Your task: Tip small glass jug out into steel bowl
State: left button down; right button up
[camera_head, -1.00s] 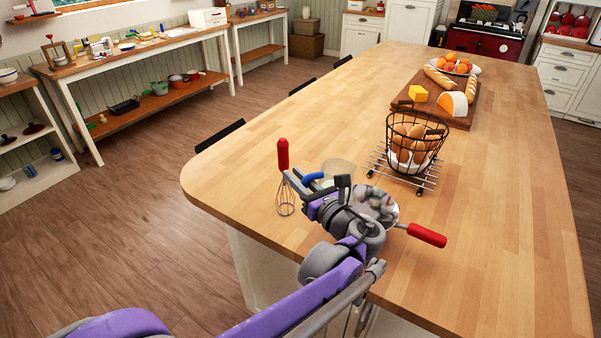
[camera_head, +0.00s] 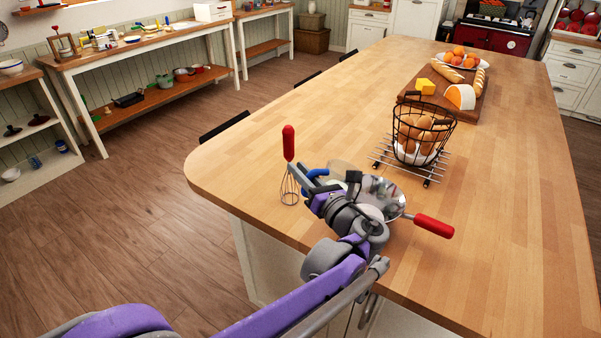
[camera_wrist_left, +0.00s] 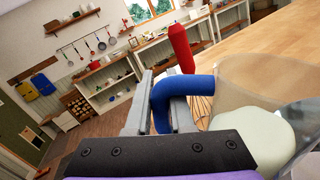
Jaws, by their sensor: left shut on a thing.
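My left gripper (camera_head: 322,192) is shut on the blue handle of the small glass jug (camera_wrist_left: 265,85). The handle (camera_wrist_left: 180,90) sits between the fingers in the left wrist view, with pale cream contents (camera_wrist_left: 262,132) in the jug beside it. In the head view the clear jug (camera_head: 343,168) is partly hidden by the gripper and overlaps the steel bowl (camera_head: 390,197). The shiny bowl is just right of the gripper, its near side partly covered. I cannot tell the jug's exact tilt or height. My right gripper is not in view.
A red-handled whisk (camera_head: 288,145) stands left of the gripper. Another red handle (camera_head: 433,226) reaches right from the bowl. A wire egg basket (camera_head: 422,135) on a rack stands behind; a board (camera_head: 480,107) with cheese and bread lies farther back. The right worktop is clear.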

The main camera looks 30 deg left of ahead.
aim_at(328, 169)
pick_arm(q)
jog(key=shift+w+d+r+m+t+b, duration=0.4)
jog(key=shift+w+m, duration=0.3)
jog(key=shift+m, duration=1.05)
jog(key=shift+w+d+r+m+t+b, duration=0.15)
jog(key=shift+w+d+m+t+b, duration=0.4)
jog(key=shift+m, duration=1.25)
jog(key=shift+w+d+r+m+t+b, duration=0.25)
jog(key=shift+w+d+m, duration=0.45)
jog(key=shift+m, duration=1.05)
jog(key=shift+w+a, duration=0.1)
jog(key=shift+a, duration=0.05)
jog(key=shift+w, duration=0.1)
jog(key=shift+w+d+m+b, duration=0.3)
jog(key=shift+w+d+m, duration=0.25)
jog(key=shift+m, duration=0.55)
jog(key=shift+w+d+r+m+t, duration=0.15)
jog(key=shift+w+d+r+m, duration=0.15)
jog(key=shift+m, duration=0.2)
jog(key=shift+w+d+r+m+t, duration=0.1)
jog(key=shift+w+d+m+t, duration=0.05)
jog(key=shift+w+m, duration=0.3)
